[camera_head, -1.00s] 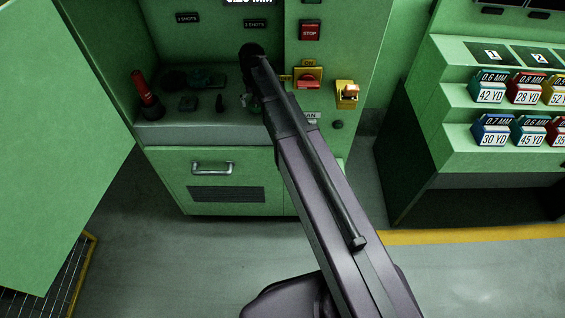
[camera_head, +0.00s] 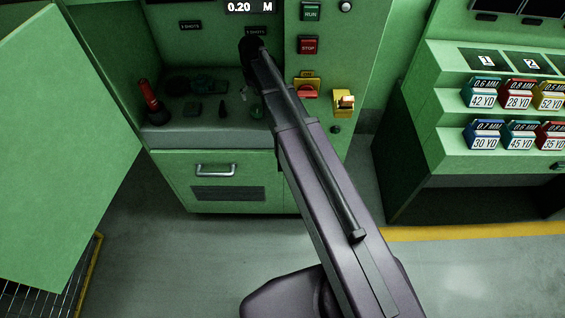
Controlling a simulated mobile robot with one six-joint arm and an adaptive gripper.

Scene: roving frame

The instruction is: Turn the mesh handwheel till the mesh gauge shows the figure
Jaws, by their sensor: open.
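A digital readout (camera_head: 250,7) at the top of the green machine shows 0.20 with an M after it. No label marks it as the mesh gauge. No handwheel can be made out for certain; a dark rounded part (camera_head: 202,83) lies in the dim recess. My arm reaches up across the machine front into this recess. My gripper is not clearly seen; it seems hidden behind my arm. Small pale and green pieces (camera_head: 247,94) show beside the arm, too small to identify.
A red-topped handle (camera_head: 149,96) stands at the recess's left. RUN (camera_head: 311,12) and STOP (camera_head: 308,45) buttons, a red-yellow switch (camera_head: 307,91) and a yellow box (camera_head: 343,103) are right of my arm. An open green door (camera_head: 65,150) is left; a rack (camera_head: 435,120) of labelled boxes is right.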

